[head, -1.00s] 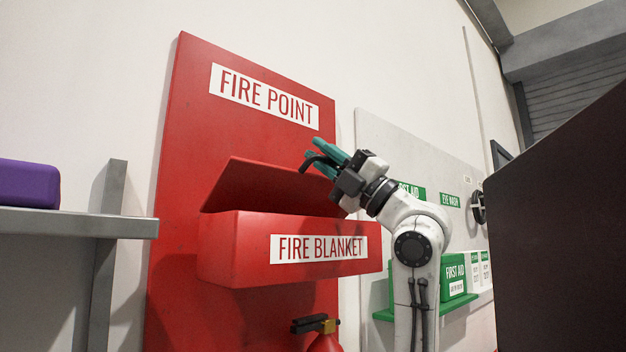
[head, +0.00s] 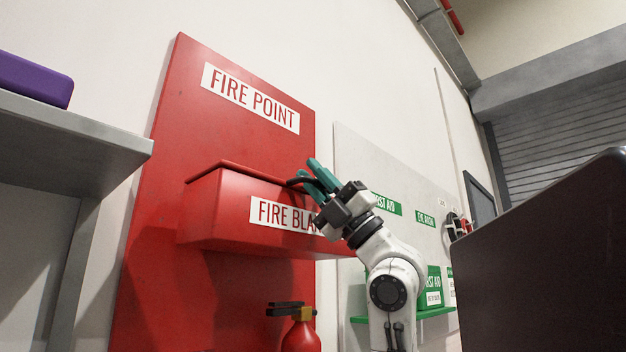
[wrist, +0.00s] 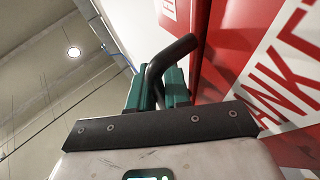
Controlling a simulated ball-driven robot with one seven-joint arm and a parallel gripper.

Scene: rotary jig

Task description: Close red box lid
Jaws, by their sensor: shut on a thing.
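The red box (head: 215,210) marked FIRE BLANKET hangs on the red FIRE POINT board. Its red lid (head: 252,170) lies low over the box top, with its edge just showing; I cannot tell if a small gap is left. My gripper (head: 311,172) is at the box's upper front, right of the middle, and hides part of the label. In the wrist view, my gripper's green fingers (wrist: 157,82) are shut on a black bent handle (wrist: 172,55). The red box front (wrist: 235,50) is close on the right there. Where the handle joins the lid is hidden.
A grey shelf (head: 75,125) with a purple box (head: 35,78) juts out at left. A red fire extinguisher (head: 301,335) is below the box. A green first aid shelf (head: 437,312) is at right. A large dark panel (head: 550,250) fills the lower right.

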